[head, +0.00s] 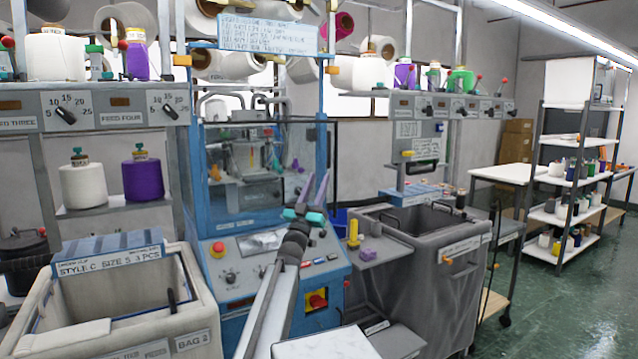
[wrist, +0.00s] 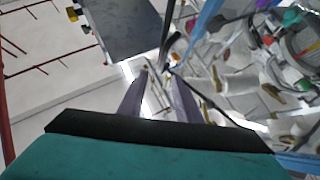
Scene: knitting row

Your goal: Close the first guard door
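The blue knitting machine (head: 206,178) stands in the middle of the head view. A clear guard door with a thin dark frame (head: 337,150) shows at its upper front and reaches a little past the right blue post. It seems to stand out from the frame, but I cannot tell how far. My gripper (head: 317,178), with teal parts and grey-purple fingers, is in front of the door's lower right part. Its fingers are apart with nothing between them, as the wrist view (wrist: 158,76) also shows. I cannot tell whether they touch the door.
A control panel (head: 231,282) with a red button (head: 218,247) slopes below the door. A grey bin (head: 410,285) and a small shelf with a yellow cone (head: 353,234) stand to the right. A pale bin (head: 195,300) stands at the left. Green floor (head: 570,310) is clear at far right.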

